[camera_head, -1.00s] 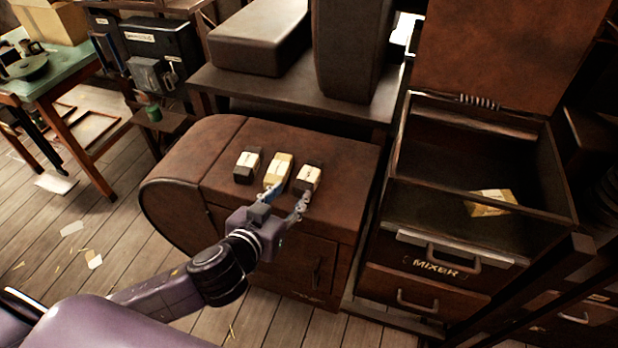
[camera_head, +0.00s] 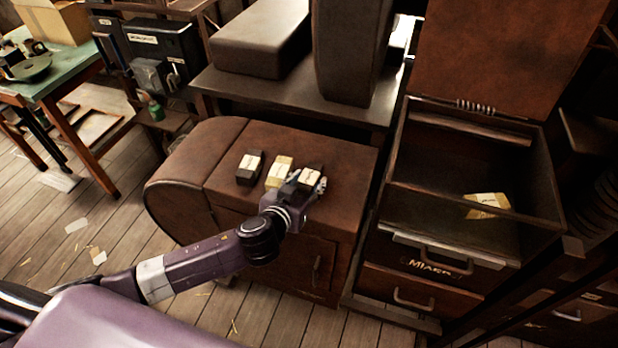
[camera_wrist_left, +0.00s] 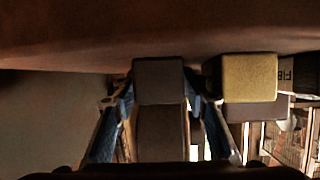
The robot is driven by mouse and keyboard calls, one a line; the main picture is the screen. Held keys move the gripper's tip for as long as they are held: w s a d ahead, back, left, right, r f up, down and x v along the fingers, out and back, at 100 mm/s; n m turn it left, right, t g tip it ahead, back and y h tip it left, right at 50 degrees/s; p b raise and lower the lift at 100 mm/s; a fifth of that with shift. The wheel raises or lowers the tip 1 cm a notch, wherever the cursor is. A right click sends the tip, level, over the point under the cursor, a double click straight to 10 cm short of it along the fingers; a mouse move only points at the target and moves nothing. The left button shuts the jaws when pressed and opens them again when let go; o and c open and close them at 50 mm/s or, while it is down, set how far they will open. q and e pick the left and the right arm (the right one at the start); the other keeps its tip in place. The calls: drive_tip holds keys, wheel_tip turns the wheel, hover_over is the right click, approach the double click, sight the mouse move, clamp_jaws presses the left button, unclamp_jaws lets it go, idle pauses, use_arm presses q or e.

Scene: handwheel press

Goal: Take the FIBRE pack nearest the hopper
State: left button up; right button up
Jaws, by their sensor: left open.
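Three small packs stand in a row on the brown rounded cabinet (camera_head: 335,150). The left one (camera_head: 249,168) is dark with a pale label; in the left wrist view its label (camera_wrist_left: 286,72) reads partly "FIB". The middle one (camera_head: 279,172) is yellowish. The right pack (camera_head: 311,176) is dark with a pale label, its lettering too small to read. My left gripper (camera_head: 306,185) is open, its fingers on either side of the right pack. In the left wrist view that grey-brown pack (camera_wrist_left: 159,80) sits between the fingers, with visible gaps. My right gripper is out of view.
An open-lidded box marked MIXER (camera_head: 440,268) stands to the right, with a yellowish pack (camera_head: 486,206) inside. No hopper label is readable. A dark bench (camera_head: 300,100) with large blocks stands behind the cabinet. The middle pack is close beside my gripper.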

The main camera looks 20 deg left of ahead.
use_arm(q)
drive_tip(key=shift+w+f, duration=0.2)
drive_tip(key=shift+w, duration=0.15)
drive_tip(key=shift+c, duration=0.7)
drive_tip(key=c, duration=0.8)
drive_tip(key=shift+r, duration=0.2)
drive_tip(key=shift+c, duration=0.2)
